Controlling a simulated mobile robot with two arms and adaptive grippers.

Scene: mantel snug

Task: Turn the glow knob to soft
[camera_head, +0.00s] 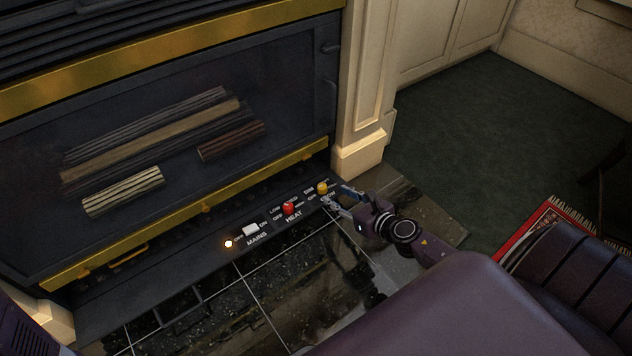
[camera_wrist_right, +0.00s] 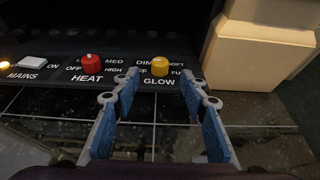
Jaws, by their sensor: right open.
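The glow knob (camera_head: 322,188) is yellow and sits at the right end of the control strip below the fireplace. In the right wrist view the yellow knob (camera_wrist_right: 160,66) stands above the word GLOW, with DIM and SOFT lettering at its upper left and upper right. My right gripper (camera_head: 338,196) is open, with its fingers toward the knob. In the right wrist view the blue-padded fingers (camera_wrist_right: 160,92) lie to either side of the knob's line, with the knob beyond their tips and untouched. My left gripper is not in view.
The red heat knob (camera_head: 289,208) is left of the glow knob. The white mains switch (camera_head: 250,230) and a lit lamp (camera_head: 228,244) are farther left. A cream pillar (camera_head: 359,155) rises close behind on the right. Dark hearth tiles (camera_head: 290,290) lie in front.

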